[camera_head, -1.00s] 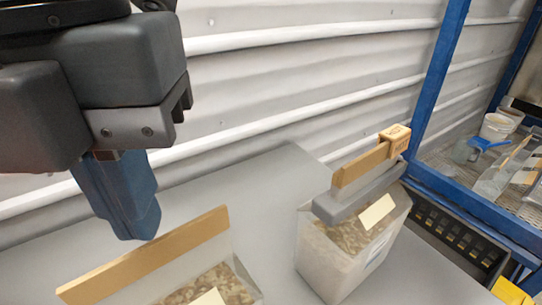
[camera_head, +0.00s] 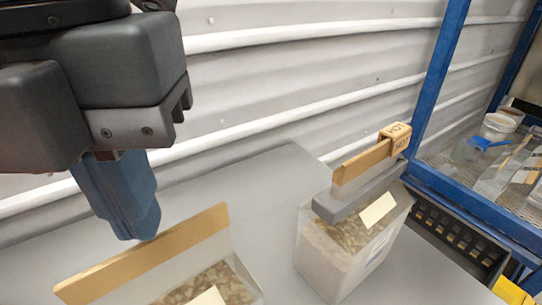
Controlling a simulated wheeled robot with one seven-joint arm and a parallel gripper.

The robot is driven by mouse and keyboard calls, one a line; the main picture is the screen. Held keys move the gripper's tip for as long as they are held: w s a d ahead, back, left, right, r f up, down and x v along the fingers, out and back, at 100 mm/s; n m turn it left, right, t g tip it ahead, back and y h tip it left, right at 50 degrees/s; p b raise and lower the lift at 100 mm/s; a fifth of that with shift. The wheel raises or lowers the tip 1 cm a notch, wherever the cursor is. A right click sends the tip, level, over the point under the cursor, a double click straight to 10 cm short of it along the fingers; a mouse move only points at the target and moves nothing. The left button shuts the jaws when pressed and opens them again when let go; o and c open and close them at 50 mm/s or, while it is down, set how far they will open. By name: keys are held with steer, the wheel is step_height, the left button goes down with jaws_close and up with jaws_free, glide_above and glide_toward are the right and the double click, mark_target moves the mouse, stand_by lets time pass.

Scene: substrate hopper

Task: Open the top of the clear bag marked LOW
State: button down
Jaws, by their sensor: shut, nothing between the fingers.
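My gripper (camera_head: 136,232) is at the left, pointing down, its blue fingers shut and empty. It is above and behind the near left bag and seems apart from it. That clear bag (camera_head: 245,270) is at the bottom edge, partly cut off. It has a tan strip (camera_head: 150,255) along its back edge, brown flaky contents and a pale label. A second clear bag (camera_head: 325,262) stands upright to the right, with similar contents, a grey bar (camera_head: 360,194) and a tan strip (camera_head: 362,163) across its top. I cannot read LOW on either bag.
A small tan block (camera_head: 395,137) with dark lettering sits at the end of the right bag's strip. The grey table (camera_head: 265,185) is clear between the bags. A blue frame post (camera_head: 437,75), a black crate (camera_head: 455,240) and a shelf with tubs (camera_head: 497,127) stand at the right.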

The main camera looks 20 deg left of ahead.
steer(key=shift+f+b, duration=0.6)
steer(key=shift+f, duration=0.05)
steer(key=shift+r, duration=0.3)
stand_by(0.6)
steer(key=shift+w+a+b, duration=0.35)
steer(key=shift+w+a, duration=0.45)
steer(key=shift+a, duration=0.35)
steer(key=shift+f+b, duration=0.65)
steer(key=shift+b, duration=0.15)
steer(key=shift+s+d+b, duration=0.45)
steer(key=shift+s+d, duration=0.25)
steer(key=shift+d, duration=0.3)
steer(key=shift+s+d+b, duration=0.45)
steer(key=shift+s+d, duration=0.3)
steer(key=shift+d, duration=0.3)
steer(key=shift+s+d+b, duration=0.45)
steer(key=shift+s+d, duration=0.25)
steer(key=shift+d, duration=0.4)
